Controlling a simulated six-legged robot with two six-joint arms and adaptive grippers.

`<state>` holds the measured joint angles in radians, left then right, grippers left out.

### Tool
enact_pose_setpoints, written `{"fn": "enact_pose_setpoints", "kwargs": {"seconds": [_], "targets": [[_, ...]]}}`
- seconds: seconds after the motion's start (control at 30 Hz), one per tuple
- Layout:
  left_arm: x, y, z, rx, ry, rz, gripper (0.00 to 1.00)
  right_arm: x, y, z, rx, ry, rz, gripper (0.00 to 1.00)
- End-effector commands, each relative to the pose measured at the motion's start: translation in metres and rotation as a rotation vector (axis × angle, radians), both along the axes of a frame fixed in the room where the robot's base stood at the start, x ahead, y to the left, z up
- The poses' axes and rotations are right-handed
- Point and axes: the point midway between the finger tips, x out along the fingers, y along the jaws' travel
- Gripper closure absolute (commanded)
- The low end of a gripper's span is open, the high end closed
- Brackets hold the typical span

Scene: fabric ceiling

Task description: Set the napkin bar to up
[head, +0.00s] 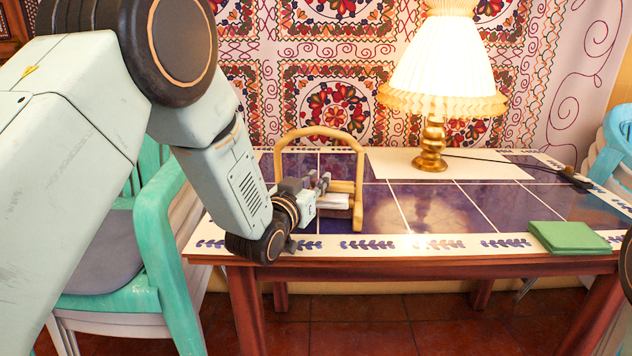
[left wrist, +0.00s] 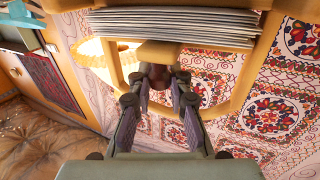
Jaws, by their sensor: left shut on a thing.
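The napkin holder, a light wooden frame with a tall rounded arch (head: 360,180), stands on the tiled table near its front left. White napkins (head: 333,200) lie low in it; their stacked edges (left wrist: 170,22) fill the top of the left wrist view. My left gripper (head: 322,184) reaches into the frame from the left, just above the napkins. The bar's full length and tilt are hidden. My right gripper is out of view.
The table (head: 412,205) also holds a lit lamp (head: 432,140) behind and right of the holder, and a folded green cloth (head: 568,238) at the front right. A turquoise chair (head: 160,235) stands left, under my arm. The table's middle is clear.

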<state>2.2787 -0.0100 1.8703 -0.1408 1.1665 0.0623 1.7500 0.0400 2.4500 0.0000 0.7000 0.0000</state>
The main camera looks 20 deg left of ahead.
Motion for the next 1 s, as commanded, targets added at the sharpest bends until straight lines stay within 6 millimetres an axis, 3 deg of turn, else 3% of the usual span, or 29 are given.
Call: {"fn": "enact_pose_setpoints", "kwargs": {"seconds": [0.33,0.73,1.0], "targets": [[0.0,0.0,0.007,0.0,-0.001,0.0,1.0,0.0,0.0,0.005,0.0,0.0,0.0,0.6],[0.0,0.0,0.048,0.0,-0.002,0.0,1.0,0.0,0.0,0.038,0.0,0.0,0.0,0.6],[0.0,0.0,0.048,0.0,-0.001,0.0,1.0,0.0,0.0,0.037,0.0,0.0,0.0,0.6]]}}
